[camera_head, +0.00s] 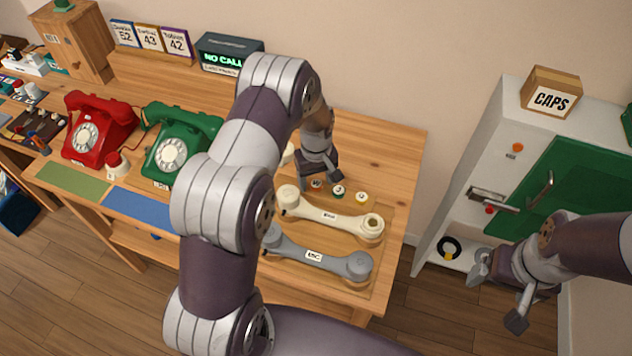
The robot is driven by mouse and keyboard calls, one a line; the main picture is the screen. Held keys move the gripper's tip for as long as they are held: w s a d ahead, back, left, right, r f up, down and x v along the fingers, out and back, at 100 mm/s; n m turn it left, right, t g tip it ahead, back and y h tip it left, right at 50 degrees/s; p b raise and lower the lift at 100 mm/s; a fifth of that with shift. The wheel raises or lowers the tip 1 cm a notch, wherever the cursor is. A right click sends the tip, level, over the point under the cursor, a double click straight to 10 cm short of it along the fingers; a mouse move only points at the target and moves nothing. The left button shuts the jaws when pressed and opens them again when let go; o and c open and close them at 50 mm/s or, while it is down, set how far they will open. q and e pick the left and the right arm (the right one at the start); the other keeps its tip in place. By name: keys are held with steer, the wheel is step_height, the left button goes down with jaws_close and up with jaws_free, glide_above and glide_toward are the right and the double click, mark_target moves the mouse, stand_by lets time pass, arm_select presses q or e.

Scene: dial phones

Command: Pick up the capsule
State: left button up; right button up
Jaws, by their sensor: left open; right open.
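Each bears a mark too small to read. My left gripper (321,178) is open and points down just above and behind the orange-brown disc. Whether it touches that disc I cannot tell. My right gripper (498,293) is open and empty in front of the white cabinet, away from the table.
A cream handset (330,216) and a grey handset (312,255) lie in front of the discs. Red (101,128) and green (182,143) dial phones stand left. A white cabinet (478,168) with a CAPS box (550,96) stands right. My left arm hides the table's middle.

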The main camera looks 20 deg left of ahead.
arm_select(q)
steer(key=shift+w+f, duration=0.1)
steer(key=shift+f, duration=0.25)
steer(key=c, duration=1)
steer(key=shift+r, duration=0.1)
steer(key=shift+c, duration=0.2)
